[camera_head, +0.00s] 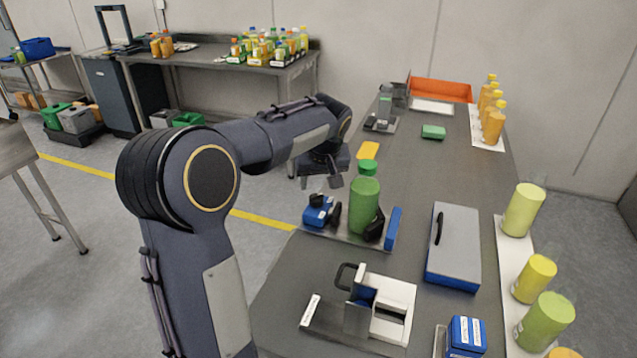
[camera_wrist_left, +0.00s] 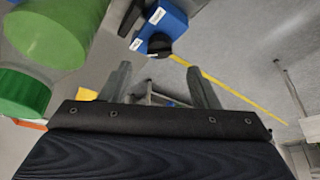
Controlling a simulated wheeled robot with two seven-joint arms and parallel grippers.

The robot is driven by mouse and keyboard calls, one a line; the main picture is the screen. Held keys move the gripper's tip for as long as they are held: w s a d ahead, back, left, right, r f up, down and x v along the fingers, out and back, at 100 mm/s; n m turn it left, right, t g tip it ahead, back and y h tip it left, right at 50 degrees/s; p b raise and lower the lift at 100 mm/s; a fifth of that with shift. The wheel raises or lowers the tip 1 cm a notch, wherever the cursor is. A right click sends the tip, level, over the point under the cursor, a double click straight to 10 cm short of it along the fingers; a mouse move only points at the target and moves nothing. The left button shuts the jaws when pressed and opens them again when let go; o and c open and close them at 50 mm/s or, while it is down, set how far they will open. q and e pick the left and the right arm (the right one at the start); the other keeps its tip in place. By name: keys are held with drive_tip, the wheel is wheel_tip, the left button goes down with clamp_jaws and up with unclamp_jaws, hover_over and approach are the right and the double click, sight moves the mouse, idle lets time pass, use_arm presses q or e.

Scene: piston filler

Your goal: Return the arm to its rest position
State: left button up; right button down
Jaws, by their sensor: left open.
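My left arm comes in from the left in the head view and reaches over the near left edge of the long table. My left gripper (camera_head: 322,184) is open and empty, beside the green bottle (camera_head: 364,204) and apart from it. The wrist view shows the two open fingers (camera_wrist_left: 160,85) with nothing between them but the floor further off. The green bottle (camera_wrist_left: 48,30) and its cap (camera_wrist_left: 22,93) show at the left of that view. A blue clamp device (camera_head: 317,213) stands at the bottle's left; it also shows in the wrist view (camera_wrist_left: 163,22). My right gripper is not in view.
The long table (camera_head: 425,170) holds a grey case with a blue base (camera_head: 453,243), a white fixture (camera_head: 385,305) and a blue box (camera_head: 466,335). Yellow and green bottles (camera_head: 523,209) line its right edge. An orange tray (camera_head: 441,90) lies at the far end. Floor left of the table is clear.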

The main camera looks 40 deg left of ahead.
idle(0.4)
use_arm(q)
drive_tip(key=s+d+m+t+h+p, duration=0.1)
drive_tip(key=s+d+m+h+p, duration=0.1)
drive_tip(key=s+d, duration=0.8)
drive_tip(key=s+d+m+t+h+p, duration=0.1)
drive_tip(key=s+d+m+h, duration=0.4)
drive_tip(key=s+d, duration=0.5)
drive_tip(key=s+f+m+p, duration=0.1)
drive_tip(key=s, duration=0.5)
drive_tip(key=shift+s+d+t, duration=0.35)
drive_tip(key=shift+d+t, duration=0.05)
